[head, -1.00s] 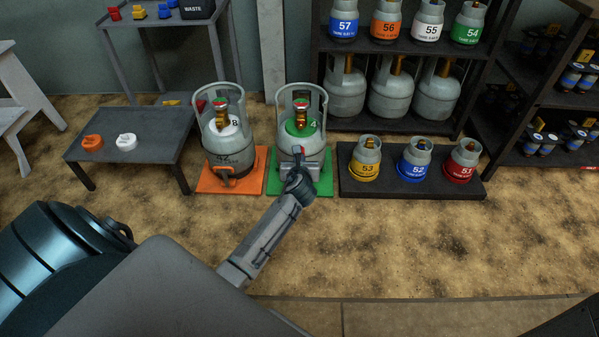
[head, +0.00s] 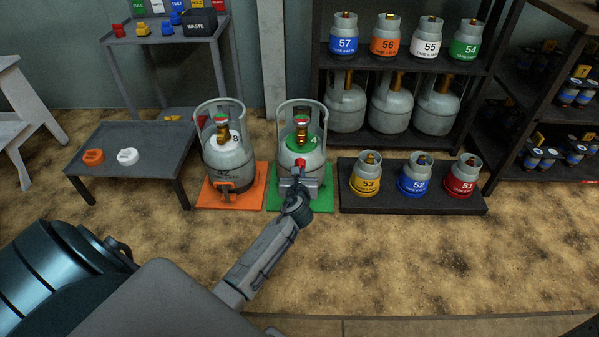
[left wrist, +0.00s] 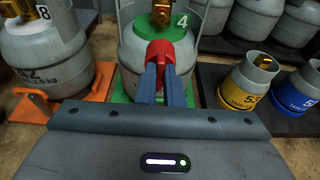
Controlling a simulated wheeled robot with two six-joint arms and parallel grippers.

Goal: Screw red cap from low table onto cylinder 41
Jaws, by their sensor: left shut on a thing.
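My left gripper (head: 299,174) is shut on the red cap (left wrist: 160,53), in front of a grey gas cylinder (head: 311,158) with a green collar marked 4. The cylinder stands upright on a green mat (head: 324,200). The cap also shows as a small red spot in the head view (head: 300,162). The blue fingers (left wrist: 163,85) reach up to it in the left wrist view. The cylinder's lower number is hidden behind my gripper, and I cannot tell whether the cap touches the valve. The low table (head: 163,170) stands at left. My right gripper is not in view.
An orange cap (head: 93,157) and a white cap (head: 127,156) lie on the low table. Cylinder 42 (head: 229,158) stands close at left on an orange mat (head: 218,198). Small cylinders 53 (head: 366,176), 52 (head: 414,176) and 51 stand on a low dark platform at right. The floor in front is clear.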

